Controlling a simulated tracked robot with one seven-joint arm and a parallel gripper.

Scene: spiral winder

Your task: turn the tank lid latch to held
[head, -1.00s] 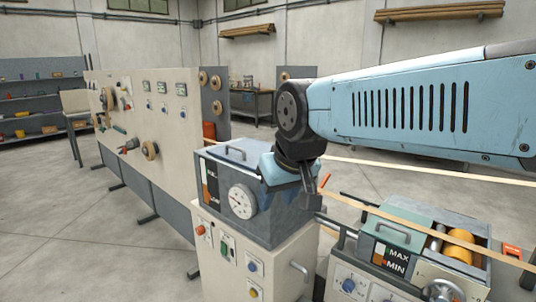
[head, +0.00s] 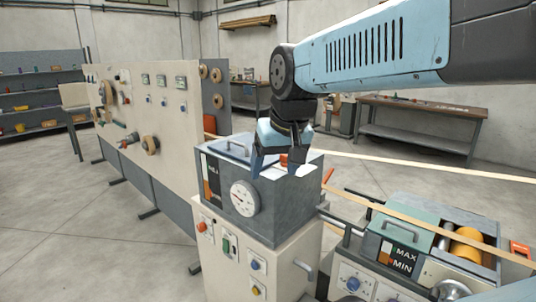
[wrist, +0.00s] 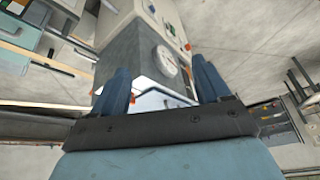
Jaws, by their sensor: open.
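The grey tank (head: 232,200) with a round white gauge (head: 244,197) stands on a cream cabinet; its light lid (head: 232,161) carries a dark handle (head: 236,149). A small orange-red part (head: 284,160), which may be the lid latch, shows at the lid top between my fingers. My gripper (head: 280,168) is open and points down over the right part of the lid; contact cannot be told. In the wrist view, my open gripper (wrist: 160,66) has the tank (wrist: 122,58) between and beyond its fingers, and an orange bit (wrist: 132,100) beside the left finger.
An orange lever (head: 328,176) sticks out at the tank's right side. A lower tank marked MAX and MIN (head: 397,257) stands at the right with a yellow roller (head: 467,249). A pale strip (head: 430,228) runs across it. A panel machine (head: 150,90) stands at the left.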

